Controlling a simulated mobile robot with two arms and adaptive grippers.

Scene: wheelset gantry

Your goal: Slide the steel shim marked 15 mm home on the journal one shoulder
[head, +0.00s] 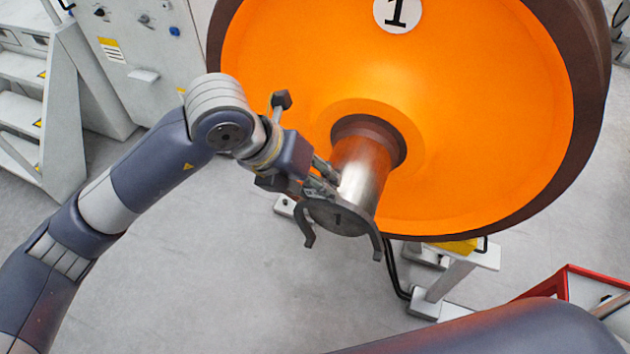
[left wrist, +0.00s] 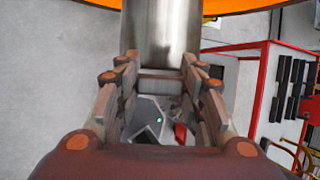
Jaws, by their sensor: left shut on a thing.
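An orange wheel (head: 480,110) with a 1 on a white disc fills the upper right of the head view. Its shiny steel journal (head: 362,170) sticks out toward the lower left, and also shows in the left wrist view (left wrist: 160,30). My left gripper (head: 322,187) is beside the journal's free end, shut on a dark horseshoe-shaped shim (head: 376,246). The shim's two legs point down, one on each side of the journal's end face. I cannot tell whether it is around the journal or just in front. Its edge shows between the fingers (left wrist: 160,85). No marking is readable. The right gripper is out of view.
A dark brown collar (head: 385,135) rings the journal's root at the wheel. A pale stand (head: 450,280) with a yellow block is below the wheel. A red-framed rack (head: 570,285) is at the lower right. White steps (head: 25,110) and a cabinet are at the left. The floor between is clear.

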